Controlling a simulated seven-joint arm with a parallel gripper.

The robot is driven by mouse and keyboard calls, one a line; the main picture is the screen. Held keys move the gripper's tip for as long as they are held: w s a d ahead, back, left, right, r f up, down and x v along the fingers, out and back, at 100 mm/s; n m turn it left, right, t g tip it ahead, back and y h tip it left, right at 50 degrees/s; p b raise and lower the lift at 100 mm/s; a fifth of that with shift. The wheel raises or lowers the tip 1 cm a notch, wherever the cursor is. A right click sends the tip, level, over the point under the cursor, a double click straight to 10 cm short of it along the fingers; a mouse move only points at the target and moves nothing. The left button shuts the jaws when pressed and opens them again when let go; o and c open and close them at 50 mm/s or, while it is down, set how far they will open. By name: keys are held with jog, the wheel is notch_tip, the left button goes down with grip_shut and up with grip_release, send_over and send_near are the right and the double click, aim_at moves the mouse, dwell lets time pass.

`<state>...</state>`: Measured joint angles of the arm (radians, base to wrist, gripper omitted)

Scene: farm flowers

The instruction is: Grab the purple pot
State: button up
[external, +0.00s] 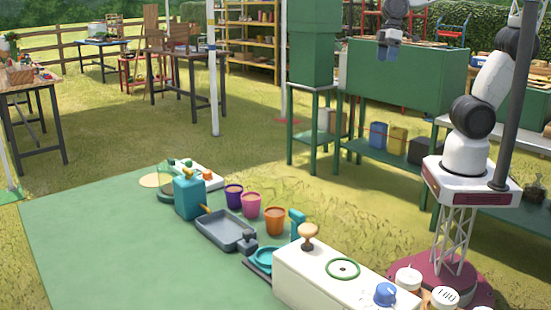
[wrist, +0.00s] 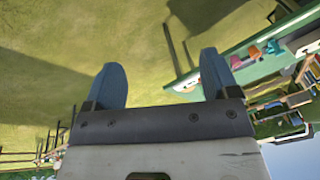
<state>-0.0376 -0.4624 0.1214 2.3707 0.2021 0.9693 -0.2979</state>
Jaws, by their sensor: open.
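The purple pot (external: 234,196) stands upright on the green surface, at the far end of a short row of pots. A magenta pot (external: 251,204) and an orange pot (external: 275,220) stand beside it, nearer the camera. My gripper (external: 388,50) is high at the upper right of the external view, well away from the pots. In the wrist view my gripper (wrist: 164,80) has its two blue fingers spread apart with nothing between them. Small coloured shapes show at the right of that view, too small to tell which is the purple pot.
A grey tray (external: 225,232) and a teal container (external: 189,195) stand left of the pots. A white box (external: 330,275) with knobs stands nearer the camera. A dark pole (external: 518,100) rises in front of my arm. The left of the green surface (external: 110,250) is clear.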

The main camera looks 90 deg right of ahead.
jog(key=w+a+f+n+g+y, duration=0.1)
jog(key=w+a+f+n+y, duration=0.15)
jog(key=w+a, duration=0.6)
jog(key=w+a+f+n+g+y, duration=0.1)
jog(key=w+a+f+n+y, duration=0.3)
jog(key=w, duration=0.8)
jog(key=w+a+f+n, duration=0.1)
jog(key=w+a+n, duration=0.1)
jog(key=w+a, duration=0.7)
jog(key=w+a+f+n+y, duration=0.1)
jog(key=w+a+f+n, duration=0.1)
jog(key=w+a+f, duration=0.4)
jog(key=w+a+f+n+y, duration=0.1)
jog(key=w+a+f+y, duration=0.1)
jog(key=w+a+f, duration=0.4)
jog(key=w+a+f+n+y, duration=0.2)
jog(key=w+a+f, duration=0.4)
jog(key=w+f, duration=0.2)
jog(key=shift+a+f+n+g, duration=0.2)
jog(key=shift+f+n+g, duration=0.1)
jog(key=shift+n, duration=0.05)
jog(key=shift+w+a+f, duration=0.2)
jog(key=shift+a+f, duration=0.1)
jog(key=shift+x, duration=1.25)
jog(key=shift+f, duration=0.1)
